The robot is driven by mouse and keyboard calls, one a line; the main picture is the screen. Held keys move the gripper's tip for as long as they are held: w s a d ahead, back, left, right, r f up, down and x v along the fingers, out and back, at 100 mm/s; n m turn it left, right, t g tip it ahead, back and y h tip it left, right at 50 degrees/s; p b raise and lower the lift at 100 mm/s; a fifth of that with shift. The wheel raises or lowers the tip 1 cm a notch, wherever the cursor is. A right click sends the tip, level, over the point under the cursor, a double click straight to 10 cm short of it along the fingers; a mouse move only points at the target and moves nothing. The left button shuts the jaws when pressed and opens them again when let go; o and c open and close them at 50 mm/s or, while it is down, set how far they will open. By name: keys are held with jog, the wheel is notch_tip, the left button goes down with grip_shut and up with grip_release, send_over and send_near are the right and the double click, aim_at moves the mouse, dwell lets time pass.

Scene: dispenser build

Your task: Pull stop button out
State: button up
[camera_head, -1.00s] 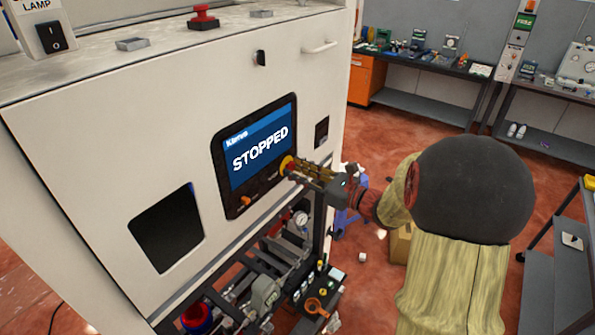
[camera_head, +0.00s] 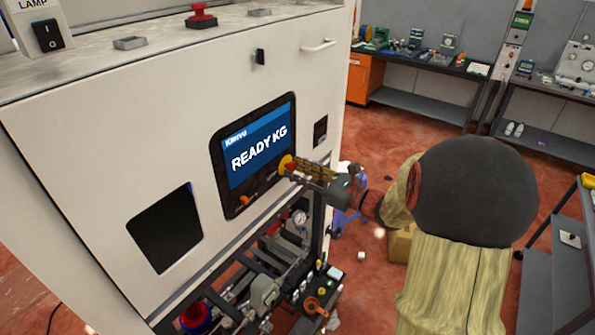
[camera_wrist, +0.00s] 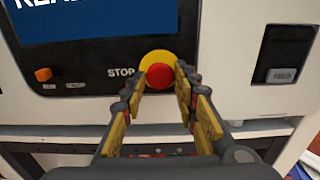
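The stop button (camera_wrist: 159,76) is a red knob on a yellow ring, beside the word STOP in the wrist view. It sits at the lower right of the black screen panel and also shows in the head view (camera_head: 291,167). My gripper (camera_wrist: 160,84) points at it, with its yellow-padded fingers apart on either side of the red knob's line. The knob shows in the gap, and the fingers appear clear of it. In the head view my gripper (camera_head: 304,171) is just in front of the button. The screen (camera_head: 258,148) reads READY KG.
Below the panel is an open bay with pipes and a gauge (camera_head: 300,217). A handle (camera_head: 319,46) projects above. The floor right of the machine is mostly open.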

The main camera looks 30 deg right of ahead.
jog(key=o, duration=0.4)
jog(key=shift+s+d, duration=0.1)
jog(key=shift+s, duration=0.1)
jog(key=v, duration=1.1)
jog(key=shift+s+d, duration=0.2)
jog(key=shift+s, duration=0.15)
